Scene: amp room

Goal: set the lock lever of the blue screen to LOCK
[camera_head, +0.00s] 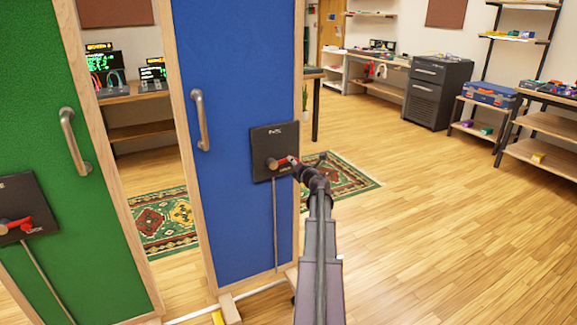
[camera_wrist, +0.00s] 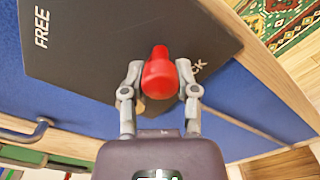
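The blue screen (camera_head: 235,80) stands upright in a wooden frame. A dark lock plate (camera_head: 264,140) is fixed on its right side. A red lever (camera_head: 281,162) on a round hub points to the right in the head view. In the wrist view, the plate (camera_wrist: 95,50) reads FREE at left and LOCK at right, partly covered. The lever's red end (camera_wrist: 160,75) is between my fingers and hides part of the lettering. My gripper (camera_head: 294,163) looks closed around the lever, one finger on each side, in the wrist view (camera_wrist: 160,72).
A green screen (camera_head: 85,200) with its own plate and red lever (camera_head: 17,225) stands at left. The blue screen has a metal handle (camera_head: 200,120). A patterned rug (camera_head: 345,178) lies behind. The wooden floor at right is clear.

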